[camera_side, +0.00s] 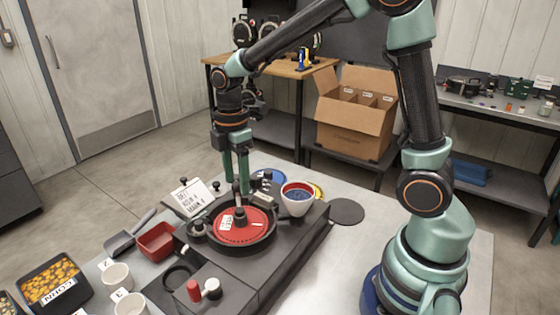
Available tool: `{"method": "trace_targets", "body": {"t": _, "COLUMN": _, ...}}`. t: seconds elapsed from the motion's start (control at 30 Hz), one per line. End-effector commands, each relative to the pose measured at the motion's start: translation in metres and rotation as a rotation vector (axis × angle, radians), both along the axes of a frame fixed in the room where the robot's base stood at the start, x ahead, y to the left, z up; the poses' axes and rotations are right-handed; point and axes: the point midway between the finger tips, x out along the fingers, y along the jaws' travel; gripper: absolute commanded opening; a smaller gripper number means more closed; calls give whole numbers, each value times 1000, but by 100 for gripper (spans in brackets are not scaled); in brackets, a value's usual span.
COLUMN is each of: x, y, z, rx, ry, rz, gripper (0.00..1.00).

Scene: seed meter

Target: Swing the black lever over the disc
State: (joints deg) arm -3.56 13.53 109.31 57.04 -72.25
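The red disc (256,224) lies in a round dark pan on the dark meter base, with a black knob (239,213) at its middle and a white label on its face. My gripper (237,190) points down at the far rim of the disc. Its two green fingers stand a little apart with a gap between them, and nothing is clearly seen in the gap. The black lever is hard to pick out among the dark parts around the disc. I cannot tell whether the fingertips touch it.
A white cup with red and blue inside (297,203) stands right of the disc. A lettered white card (189,198) stands at its left, near a red tray (156,241) and grey scoop (130,235). A corn bin (54,282), white cups and a red cylinder (193,291) are in front.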

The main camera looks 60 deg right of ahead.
Motion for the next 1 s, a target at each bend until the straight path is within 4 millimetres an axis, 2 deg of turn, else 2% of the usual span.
{"method": "trace_targets", "body": {"t": 0.17, "x": 0, "y": 0, "z": 0, "rx": 0, "ry": 1, "rz": 0, "gripper": 59}}
{"method": "trace_targets", "body": {"t": 0.27, "x": 0, "y": 0, "z": 7, "rx": 0, "ry": -1, "rz": 0, "gripper": 59}}
{"method": "trace_targets", "body": {"t": 0.37, "x": 1, "y": 0, "z": 22, "rx": 0, "ry": -3, "rz": 0, "gripper": 59}}
{"method": "trace_targets", "body": {"t": 0.7, "x": 1, "y": 0, "z": 89, "rx": 0, "ry": -3, "rz": 0, "gripper": 59}}
{"method": "trace_targets", "body": {"t": 0.83, "x": 0, "y": 0, "z": 108, "rx": 0, "ry": -2, "rz": 0, "gripper": 59}}
{"method": "trace_targets", "body": {"t": 1.0, "x": 0, "y": 0, "z": 119, "rx": 0, "ry": -1, "rz": 0, "gripper": 59}}
